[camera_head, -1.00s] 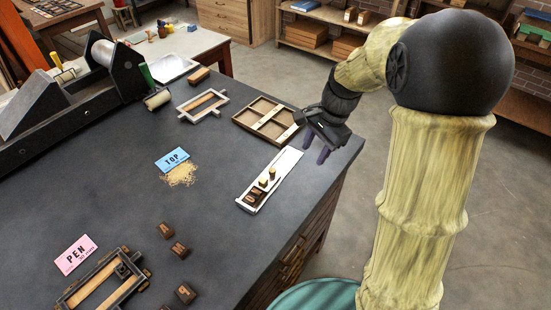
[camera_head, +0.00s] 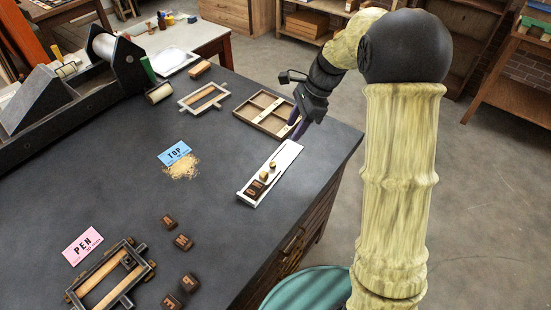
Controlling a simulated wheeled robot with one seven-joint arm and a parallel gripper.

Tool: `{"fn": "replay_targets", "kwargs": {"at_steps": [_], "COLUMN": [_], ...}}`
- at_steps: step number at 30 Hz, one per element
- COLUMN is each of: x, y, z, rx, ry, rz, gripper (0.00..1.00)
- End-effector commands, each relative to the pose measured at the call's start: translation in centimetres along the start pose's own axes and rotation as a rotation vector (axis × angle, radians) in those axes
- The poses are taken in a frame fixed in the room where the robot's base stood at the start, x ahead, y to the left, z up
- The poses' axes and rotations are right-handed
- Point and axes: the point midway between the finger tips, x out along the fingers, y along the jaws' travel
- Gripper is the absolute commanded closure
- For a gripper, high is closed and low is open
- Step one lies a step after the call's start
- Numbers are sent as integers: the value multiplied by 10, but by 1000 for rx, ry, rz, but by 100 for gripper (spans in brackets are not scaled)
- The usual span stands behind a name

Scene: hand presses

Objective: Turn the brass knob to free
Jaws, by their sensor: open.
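A pale metal tray (camera_head: 284,158) lies near the table's right edge, long and narrow. Two small brass-coloured pieces stand on it: a lower one (camera_head: 264,176) beside a dark block (camera_head: 256,188), and an upper one (camera_head: 272,166). I cannot tell which of them is the brass knob, nor its turned position. My gripper (camera_head: 297,131) is open and points down by the tray's far end, above and to the right of the brass pieces in the picture. It appears apart from them. Its purple fingers overlap the edge of a wooden divided tray in the picture.
The wooden divided tray (camera_head: 251,117) lies just behind the metal tray. A blue TOP card (camera_head: 174,152), a pink PEN card (camera_head: 82,246), dark letter blocks (camera_head: 183,242) and a frame (camera_head: 78,295) lie farther left. A roller press (camera_head: 70,85) stands at upper left.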

Motion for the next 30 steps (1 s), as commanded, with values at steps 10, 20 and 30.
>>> {"fn": "replay_targets", "kwargs": {"at_steps": [10,20,30], "x": [63,120,145], "y": [1,1,0], "z": [1,1,1], "rx": [-2,-3,-3], "ry": [0,0,1], "rz": [5,5,0], "gripper": [58,58,58]}}
